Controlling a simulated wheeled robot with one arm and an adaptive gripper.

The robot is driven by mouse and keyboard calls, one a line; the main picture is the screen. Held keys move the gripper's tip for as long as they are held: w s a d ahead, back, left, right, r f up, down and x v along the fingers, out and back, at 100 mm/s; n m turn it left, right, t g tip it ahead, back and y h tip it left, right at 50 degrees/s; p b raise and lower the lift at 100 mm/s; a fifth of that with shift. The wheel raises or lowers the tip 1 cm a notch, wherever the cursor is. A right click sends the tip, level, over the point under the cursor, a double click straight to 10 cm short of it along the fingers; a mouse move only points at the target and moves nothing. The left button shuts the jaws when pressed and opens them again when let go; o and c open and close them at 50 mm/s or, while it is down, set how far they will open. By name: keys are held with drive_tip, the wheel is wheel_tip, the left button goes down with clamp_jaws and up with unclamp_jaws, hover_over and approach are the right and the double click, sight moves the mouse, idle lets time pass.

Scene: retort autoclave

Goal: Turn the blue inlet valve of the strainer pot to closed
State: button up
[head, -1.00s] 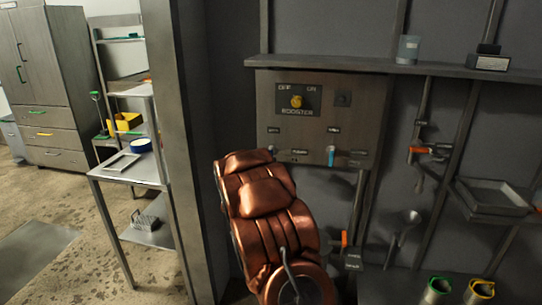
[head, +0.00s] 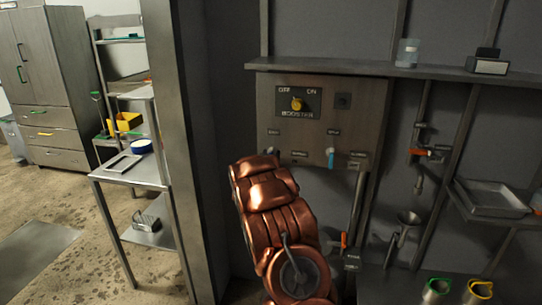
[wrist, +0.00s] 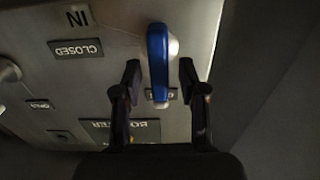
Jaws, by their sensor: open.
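The blue valve handle (wrist: 157,65) shows in the wrist view, standing lengthwise up and down the picture on a grey panel. Its lower end partly covers a small label that I cannot read. A CLOSED label (wrist: 75,48) and an IN label (wrist: 77,18), both upside down, lie to its left. My gripper (wrist: 160,76) is open, with one finger on each side of the handle and visible gaps to both.
An orange-handled valve (head: 420,151) is on the right. A metal post (head: 182,150) stands left of my arm.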

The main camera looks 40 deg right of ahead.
clamp_jaws()
idle(0.3)
drive_tip(key=shift+r, duration=0.1)
